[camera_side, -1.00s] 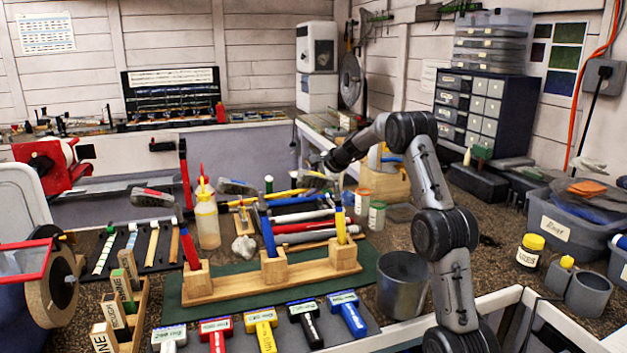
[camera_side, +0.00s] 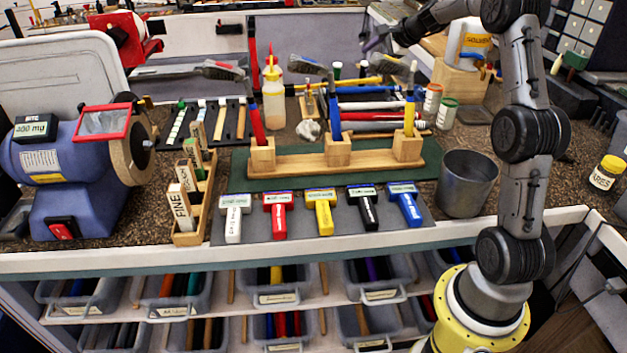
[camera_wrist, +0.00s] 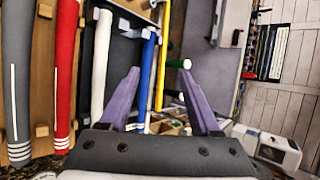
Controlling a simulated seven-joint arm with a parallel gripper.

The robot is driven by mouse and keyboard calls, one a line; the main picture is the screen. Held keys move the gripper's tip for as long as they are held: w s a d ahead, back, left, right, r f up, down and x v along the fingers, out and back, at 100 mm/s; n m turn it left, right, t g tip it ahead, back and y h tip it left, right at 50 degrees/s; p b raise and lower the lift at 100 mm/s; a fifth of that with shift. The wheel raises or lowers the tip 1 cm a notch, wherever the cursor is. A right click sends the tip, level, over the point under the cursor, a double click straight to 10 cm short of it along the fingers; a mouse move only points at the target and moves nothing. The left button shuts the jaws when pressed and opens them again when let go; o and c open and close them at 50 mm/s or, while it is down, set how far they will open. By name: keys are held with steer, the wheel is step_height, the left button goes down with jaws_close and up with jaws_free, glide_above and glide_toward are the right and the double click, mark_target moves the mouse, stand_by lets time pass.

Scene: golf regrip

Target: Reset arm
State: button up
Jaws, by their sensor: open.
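My gripper (camera_side: 377,44) is at the upper right of the side view, raised above the back of the bench, left of a white jug (camera_side: 468,42). In the wrist view its purple fingers (camera_wrist: 160,76) are spread apart, with nothing held between them. A small green-topped item (camera_wrist: 179,64) shows beyond the right fingertip; the wrist view does not show it gripped. A wooden stand (camera_side: 290,163) on a green mat holds a red, a blue and a yellow grip upright, well in front of my gripper.
Grips lie in a rack (camera_side: 385,106) behind the stand. A metal cup (camera_side: 466,185) stands beside my arm. A blue grinder (camera_side: 75,160) is at far left.

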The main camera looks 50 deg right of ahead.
steer(key=s+a+r+n+y, duration=0.15)
steer(key=a+r+n, duration=0.35)
steer(key=a, duration=0.8)
steer(key=s+a+r+n+y, duration=0.1)
steer(key=s+a+r+n, duration=0.1)
steer(key=a+r, duration=0.85)
steer(key=s+a+f+n+g+y, duration=0.1)
steer(key=s+a+f+n, duration=0.35)
steer(key=s+a, duration=0.5)
steer(key=s+a+f+n+y, duration=0.1)
steer(key=s+a+f+n, duration=0.2)
steer(key=s+a+n, duration=0.45)
steer(key=s+d+f+n+g+h, duration=0.2)
steer(key=s+f+n, duration=0.3)
steer(key=s+f, duration=0.5)
steer(key=shift+s+d+g, duration=0.25)
steer(key=shift+s+g, duration=0.35)
steer(key=shift+s, duration=0.65)
